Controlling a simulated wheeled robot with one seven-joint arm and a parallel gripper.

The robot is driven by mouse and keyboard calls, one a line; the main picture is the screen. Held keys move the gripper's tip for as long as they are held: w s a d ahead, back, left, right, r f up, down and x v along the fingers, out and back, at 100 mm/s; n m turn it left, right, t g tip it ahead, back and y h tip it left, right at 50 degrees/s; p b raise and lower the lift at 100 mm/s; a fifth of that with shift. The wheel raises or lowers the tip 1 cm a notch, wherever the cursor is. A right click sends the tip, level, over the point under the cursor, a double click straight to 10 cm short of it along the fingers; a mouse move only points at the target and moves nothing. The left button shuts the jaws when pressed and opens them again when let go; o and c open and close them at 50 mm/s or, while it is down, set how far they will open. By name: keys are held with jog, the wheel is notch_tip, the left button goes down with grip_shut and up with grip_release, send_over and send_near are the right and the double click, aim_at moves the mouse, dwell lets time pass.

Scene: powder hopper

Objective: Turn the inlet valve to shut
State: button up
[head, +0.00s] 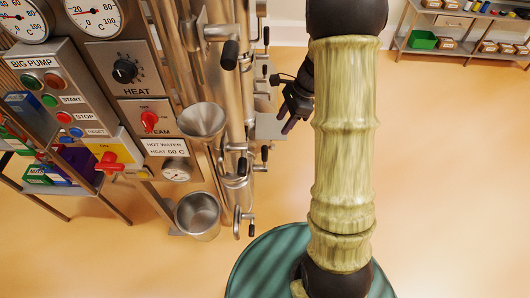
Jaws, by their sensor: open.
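Several steel valves with black handles sit on the vertical pipes left of my arm in the head view. No label shows which is the inlet valve. A large upper handle (230,55) sticks out from the pipes, and a lower black handle (241,166) sits beside the steel pipe. A crank-like handle (250,230) is near the bottom. My gripper (288,125) is black, open and empty, just right of the pipes and pointing down. It is apart from the lower handles. My arm's pale green link hides part of the wrist.
A steel funnel (203,120) and a steel cup (197,216) stand beside the pipes. Control panels (135,85) with gauges, knobs and buttons fill the left. A shelf (465,35) with a green bin is at the far right. The orange floor (450,180) is clear on the right.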

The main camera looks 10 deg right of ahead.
aim_at(265, 153)
jog(key=b+x, duration=0.2)
jog(key=x, duration=1.4)
jog(key=shift+d, duration=0.1)
grip_shut()
